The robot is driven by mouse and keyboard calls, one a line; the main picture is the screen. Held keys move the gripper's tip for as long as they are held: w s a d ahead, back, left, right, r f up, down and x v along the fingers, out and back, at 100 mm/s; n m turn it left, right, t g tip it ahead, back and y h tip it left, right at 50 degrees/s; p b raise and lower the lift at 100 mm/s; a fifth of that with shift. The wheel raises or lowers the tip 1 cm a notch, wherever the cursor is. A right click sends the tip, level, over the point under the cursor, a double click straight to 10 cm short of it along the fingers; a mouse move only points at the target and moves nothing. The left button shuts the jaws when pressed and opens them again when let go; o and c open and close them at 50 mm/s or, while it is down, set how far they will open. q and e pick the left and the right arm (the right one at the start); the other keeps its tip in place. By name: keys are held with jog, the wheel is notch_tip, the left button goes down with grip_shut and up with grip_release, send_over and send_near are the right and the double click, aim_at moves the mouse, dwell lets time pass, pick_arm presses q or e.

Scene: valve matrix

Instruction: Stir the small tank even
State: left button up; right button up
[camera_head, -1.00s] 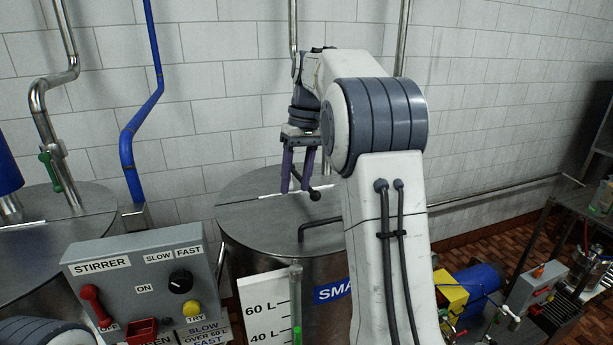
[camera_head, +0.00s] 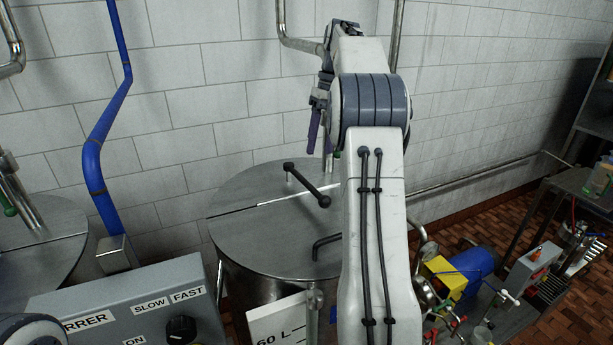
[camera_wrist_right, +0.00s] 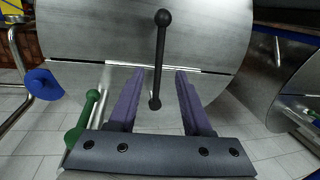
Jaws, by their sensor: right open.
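The small tank (camera_head: 250,258) stands in the middle of the head view, with a round steel lid (camera_head: 262,232). A black crank handle (camera_head: 308,184) with a ball at each end sits on the lid. My right gripper (camera_head: 320,148) is open and empty, above and behind the crank, apart from it. In the right wrist view my two purple fingers (camera_wrist_right: 160,82) point toward the lid, and the crank (camera_wrist_right: 159,55) shows between and beyond them. My arm covers the right side of the tank. My left gripper is out of view.
A grey stirrer box (camera_head: 120,305) with a SLOW/FAST knob (camera_head: 181,328) stands at front left. A gauge board (camera_head: 275,325) stands before the tank. A blue pipe (camera_head: 92,165) runs behind left. A bench (camera_head: 500,315) with a blue motor (camera_head: 475,270) is at right.

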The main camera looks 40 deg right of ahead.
aim_at(312, 186)
jog(key=f, duration=0.3)
jog(key=a+f, duration=0.1)
jog(key=f, duration=0.2)
jog(key=a+f, duration=0.1)
jog(key=f, duration=0.2)
jog(key=shift+w+f, duration=0.1)
jog(key=shift+f, duration=0.25)
grip_shut()
dwell(1.0)
